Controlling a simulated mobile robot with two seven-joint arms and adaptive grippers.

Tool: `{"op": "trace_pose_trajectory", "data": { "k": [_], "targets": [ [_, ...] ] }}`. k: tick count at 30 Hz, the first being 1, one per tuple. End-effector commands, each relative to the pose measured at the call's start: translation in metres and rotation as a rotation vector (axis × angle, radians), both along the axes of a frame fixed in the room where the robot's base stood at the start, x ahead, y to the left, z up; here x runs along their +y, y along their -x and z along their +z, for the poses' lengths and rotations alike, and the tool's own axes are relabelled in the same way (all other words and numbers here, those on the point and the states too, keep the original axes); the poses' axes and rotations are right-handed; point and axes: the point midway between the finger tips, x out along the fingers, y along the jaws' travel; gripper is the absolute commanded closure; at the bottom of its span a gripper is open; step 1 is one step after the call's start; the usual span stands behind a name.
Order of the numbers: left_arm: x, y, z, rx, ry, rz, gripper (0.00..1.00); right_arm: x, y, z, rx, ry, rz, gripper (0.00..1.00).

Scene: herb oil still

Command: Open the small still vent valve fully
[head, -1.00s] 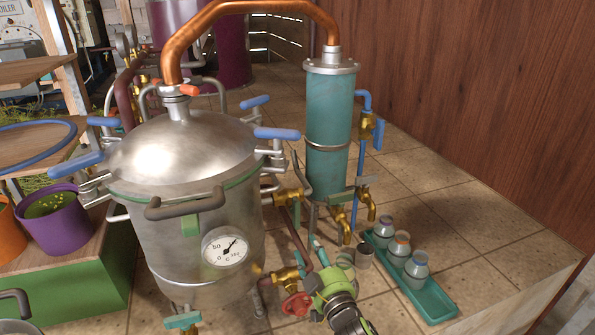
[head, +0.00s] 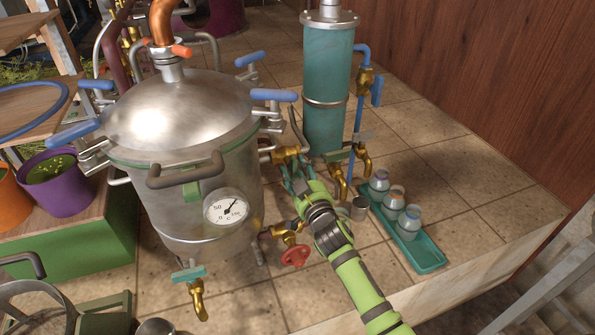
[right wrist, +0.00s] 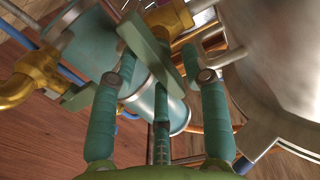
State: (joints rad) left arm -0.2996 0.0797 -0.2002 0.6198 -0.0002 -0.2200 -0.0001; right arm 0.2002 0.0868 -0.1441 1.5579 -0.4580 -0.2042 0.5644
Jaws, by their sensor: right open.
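The small still (head: 185,135) is a steel pot with a domed lid and a round dial gauge (head: 227,207). A brass valve (head: 287,153) sticks out of its right side, and I take this for the vent valve. My right gripper (head: 290,172) is at this valve and partly covers it. In the right wrist view, the valve's brass body (right wrist: 172,17) and flat green lever (right wrist: 152,45) show beyond my right gripper (right wrist: 160,52). The gripper is open, with the lever between its spread fingers. I cannot tell whether they touch it. My left gripper is not in view.
A teal condenser (head: 328,95) with brass taps stands close on the right. A green tray (head: 425,257) with several small bottles lies on the tiles. Blue clamp handles (head: 273,95) stick out around the lid.

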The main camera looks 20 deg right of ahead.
Motion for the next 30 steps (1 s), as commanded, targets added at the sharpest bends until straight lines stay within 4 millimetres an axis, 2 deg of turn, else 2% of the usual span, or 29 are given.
{"op": "trace_pose_trajectory", "data": {
  "k": [4,5,6,8,9,20,30],
  "targets": [
    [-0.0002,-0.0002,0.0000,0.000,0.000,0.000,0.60,0.0001,0.0001,-0.0002,0.000,0.000,0.000,0.54],
    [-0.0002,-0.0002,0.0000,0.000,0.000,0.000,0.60,0.0000,0.0002,-0.0002,0.000,0.000,0.000,0.58],
    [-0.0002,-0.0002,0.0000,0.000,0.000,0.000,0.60,0.0000,0.0002,-0.0002,0.000,0.000,0.000,0.74],
    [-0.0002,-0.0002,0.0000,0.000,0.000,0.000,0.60,0.0000,0.0002,-0.0001,0.000,0.001,0.000,0.98],
    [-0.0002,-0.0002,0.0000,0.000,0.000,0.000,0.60,0.0000,0.0003,-0.0001,0.000,0.001,0.000,1.00],
    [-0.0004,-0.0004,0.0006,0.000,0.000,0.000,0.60,0.0002,0.0003,0.0002,-0.001,0.028,0.000,1.00],
    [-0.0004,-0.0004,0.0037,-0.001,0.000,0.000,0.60,0.0021,0.0003,0.0010,-0.007,0.229,0.000,1.00]
  ]
}}
